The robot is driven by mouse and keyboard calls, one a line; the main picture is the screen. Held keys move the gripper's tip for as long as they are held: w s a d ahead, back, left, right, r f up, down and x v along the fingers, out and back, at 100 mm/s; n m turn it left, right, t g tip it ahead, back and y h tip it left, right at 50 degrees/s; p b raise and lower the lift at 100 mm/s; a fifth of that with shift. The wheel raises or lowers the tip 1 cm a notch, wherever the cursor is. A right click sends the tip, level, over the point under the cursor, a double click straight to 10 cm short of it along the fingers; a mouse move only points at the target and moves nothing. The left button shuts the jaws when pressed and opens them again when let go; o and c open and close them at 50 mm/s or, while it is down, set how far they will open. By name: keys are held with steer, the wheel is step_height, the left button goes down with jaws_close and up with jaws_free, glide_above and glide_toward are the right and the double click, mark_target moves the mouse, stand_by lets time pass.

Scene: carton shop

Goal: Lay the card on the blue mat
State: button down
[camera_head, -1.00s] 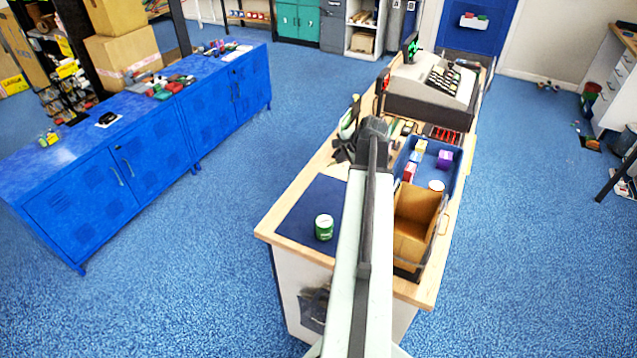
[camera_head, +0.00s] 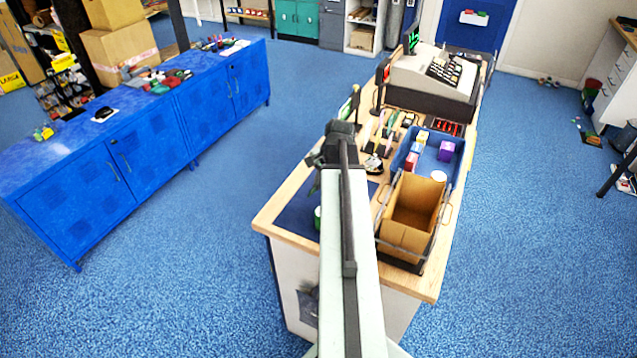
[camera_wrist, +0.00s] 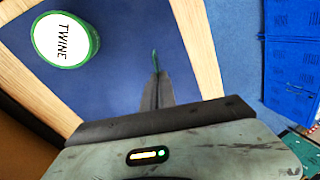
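The blue mat (camera_head: 297,214) lies on the near left end of the wooden counter, partly hidden by my arm. It fills much of the wrist view (camera_wrist: 125,80). A green and white tin marked TWINE (camera_wrist: 65,38) stands on the mat; only a sliver of it (camera_head: 318,218) shows beside my arm in the head view. My gripper (camera_wrist: 156,85) is above the mat, its fingers closed together on a thin green edge, which appears to be the card (camera_wrist: 155,60) seen edge-on. The card's face is not visible in the wrist view.
An open brown carton (camera_head: 412,212) stands right of my arm, with a blue tray (camera_head: 455,170) of small boxes behind it. Small tools and a cash register (camera_head: 432,80) occupy the counter's far part. Blue cabinets (camera_head: 150,150) stand left across open floor.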

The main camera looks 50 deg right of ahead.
step_height(320, 180, down, 2)
steer(key=shift+f+b, duration=0.1)
steer(key=shift+b, duration=0.5)
steer(key=c, duration=1.6)
jaws_free()
steer(key=shift+r, duration=0.25)
steer(key=p+v, duration=0.7)
steer(key=shift+s+r+p, duration=0.15)
steer(key=shift+r+p, duration=0.1)
steer(key=shift+p, duration=0.05)
